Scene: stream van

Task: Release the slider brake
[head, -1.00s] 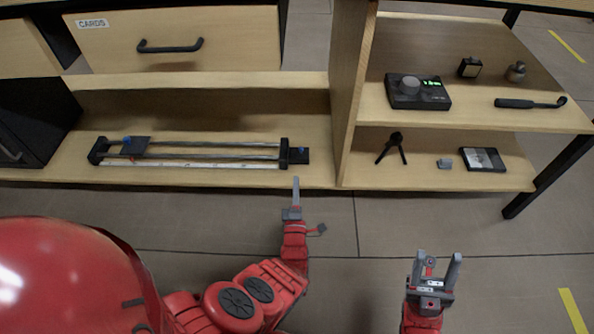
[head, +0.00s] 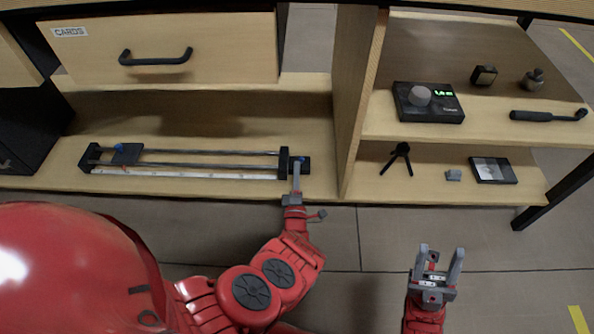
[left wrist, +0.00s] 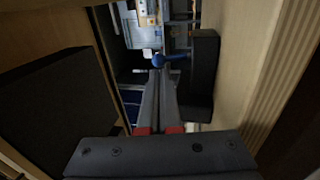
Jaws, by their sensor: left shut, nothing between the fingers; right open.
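The camera slider (head: 200,165) lies on the low shelf at left, two rails between black end blocks. Its carriage (head: 126,155) with a blue knob sits near the left end. A second small blue part (head: 303,159) is at the right end block (head: 284,163). My left gripper (head: 297,166) is shut and empty, its fingertips at that right end. In the left wrist view the blue part (left wrist: 158,60) appears right at the fingertips, beside a black block (left wrist: 203,75); I cannot tell whether they touch. My right gripper (head: 441,252) is open and empty over the floor.
An upright panel (head: 362,90) stands just right of the slider. Beyond it, shelves hold a controller with a dial (head: 428,102), a small tripod (head: 401,158) and other small items. A drawer labelled CARDS (head: 160,50) is above. Floor in front is clear.

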